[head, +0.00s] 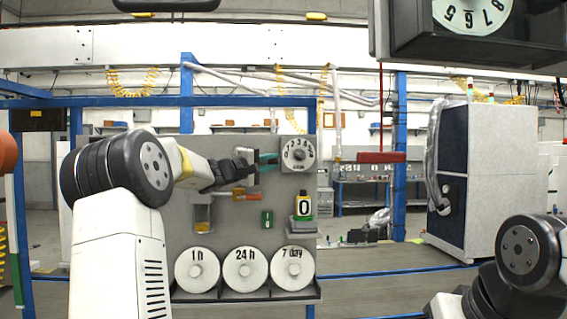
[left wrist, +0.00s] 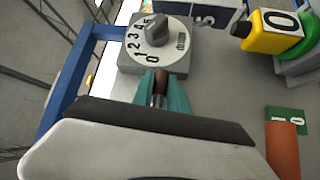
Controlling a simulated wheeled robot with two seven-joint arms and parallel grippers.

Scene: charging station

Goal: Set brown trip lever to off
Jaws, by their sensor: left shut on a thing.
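My left gripper (head: 268,160) reaches across the front of the grey panel (head: 185,240), beside the dial. In the left wrist view its teal fingertips (left wrist: 162,88) are closed around a small brown-tipped piece with a metal shank, which looks like the brown trip lever (left wrist: 161,78). The fingers cover much of it, and its set position cannot be read. In the head view the lever is hidden by the gripper. My right arm shows at the lower right, but its gripper is out of view.
A numbered dial (head: 299,154) sits just right of the fingertips. Below are an orange handle (head: 243,194), a small green plate (head: 267,219) and a yellow-green block marked 0 (head: 304,206). White discs (head: 245,270) stand along the panel's bottom. A dark cabinet (head: 452,180) stands right.

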